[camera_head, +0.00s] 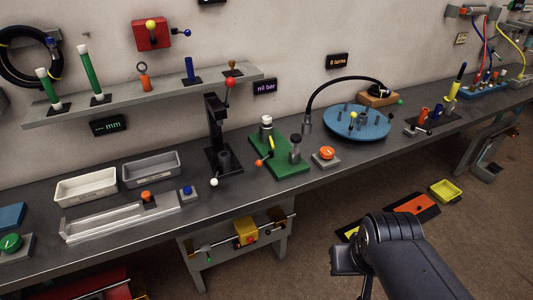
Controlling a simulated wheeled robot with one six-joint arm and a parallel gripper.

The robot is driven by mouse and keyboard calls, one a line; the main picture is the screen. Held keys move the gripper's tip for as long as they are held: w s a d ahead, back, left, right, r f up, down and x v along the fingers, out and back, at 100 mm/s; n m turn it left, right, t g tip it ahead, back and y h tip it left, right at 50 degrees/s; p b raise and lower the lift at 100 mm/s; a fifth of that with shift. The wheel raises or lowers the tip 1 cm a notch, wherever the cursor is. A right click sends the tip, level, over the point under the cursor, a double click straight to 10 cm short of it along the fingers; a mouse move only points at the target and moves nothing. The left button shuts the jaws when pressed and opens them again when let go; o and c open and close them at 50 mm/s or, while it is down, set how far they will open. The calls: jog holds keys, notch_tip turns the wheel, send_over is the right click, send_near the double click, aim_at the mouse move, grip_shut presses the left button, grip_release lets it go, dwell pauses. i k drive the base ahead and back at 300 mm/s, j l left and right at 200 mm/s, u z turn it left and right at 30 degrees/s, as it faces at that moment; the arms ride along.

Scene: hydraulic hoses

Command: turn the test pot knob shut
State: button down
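A green base plate (292,169) on the bench carries a white-topped post (266,127), a dark cylinder (295,150), a yellow handle (271,143) and a lever with an orange ball (259,163). This looks like the test pot set; which part is its knob, and how far it is turned, I cannot tell. My gripper (350,262) shows at the lower right, in front of the bench and apart from everything on it. Its fingers are too dark and turned away to show whether they are open.
Right of the green plate stand an orange button (326,153) and a blue round table (357,124) with a black curved hose. A black press (217,135) with a red ball stands left. A yellow tray (445,190) lies low at the right.

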aim_at(266, 119)
jog(key=i+l+u, duration=0.5)
jog(key=i+l, duration=0.25)
jog(key=i+l+u, duration=0.2)
jog(key=i+l, duration=0.15)
jog(key=l, duration=0.15)
jog(key=i+l+u, duration=0.25)
jog(key=l, duration=0.25)
